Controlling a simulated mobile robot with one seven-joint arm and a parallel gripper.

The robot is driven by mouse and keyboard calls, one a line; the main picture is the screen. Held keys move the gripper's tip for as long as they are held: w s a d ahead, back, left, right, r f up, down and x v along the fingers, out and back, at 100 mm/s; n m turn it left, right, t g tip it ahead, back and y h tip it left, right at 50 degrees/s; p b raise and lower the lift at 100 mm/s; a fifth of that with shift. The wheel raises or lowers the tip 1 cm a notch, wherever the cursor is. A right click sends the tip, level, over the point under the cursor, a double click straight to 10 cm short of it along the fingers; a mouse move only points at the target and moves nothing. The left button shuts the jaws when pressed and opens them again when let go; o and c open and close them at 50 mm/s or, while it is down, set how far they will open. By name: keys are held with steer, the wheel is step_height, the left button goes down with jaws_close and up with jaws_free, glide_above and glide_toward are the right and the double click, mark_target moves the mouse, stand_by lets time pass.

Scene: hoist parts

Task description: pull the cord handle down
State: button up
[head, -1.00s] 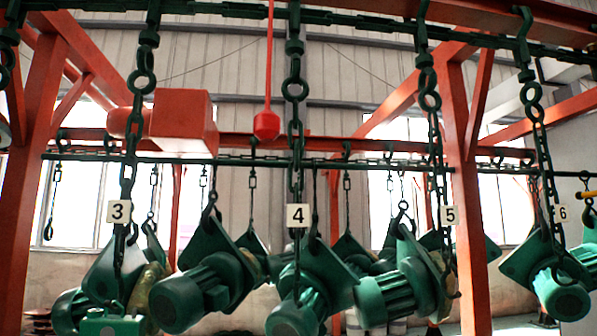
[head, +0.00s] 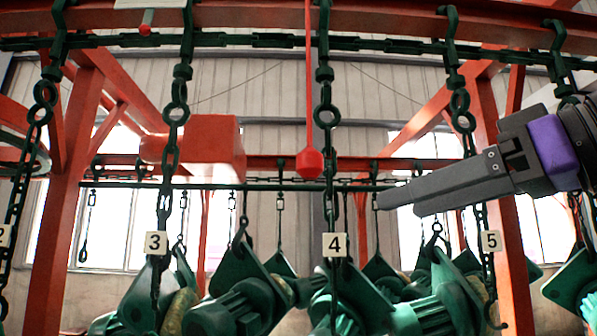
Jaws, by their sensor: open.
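The cord handle, a red faceted knob (head: 310,163), hangs at the end of a straight red cord (head: 308,75) near the middle of the head view. My gripper (head: 396,202) reaches in from the right with its long dark fingers pointing left. It is open, though the fingers look close together from this side. Its tips are to the right of the red knob and a little lower in the picture, apart from it. Nothing is seen between the fingers.
Green chains with number tags 3 (head: 156,243), 4 (head: 334,245) and 5 (head: 491,241) hang in front, bearing green motors (head: 240,300). The chain with tag 4 hangs just right of the red cord. A red box (head: 213,147) is behind on the left.

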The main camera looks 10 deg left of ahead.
step_height(320, 180, up, 6)
steer(key=s+n+y, duration=0.2)
steer(key=p+x, duration=0.2)
steer(key=x, duration=1.5)
steer(key=shift+r+g, duration=0.25)
steer(key=shift+g, duration=0.05)
steer(key=shift+a, duration=0.15)
jaws_close()
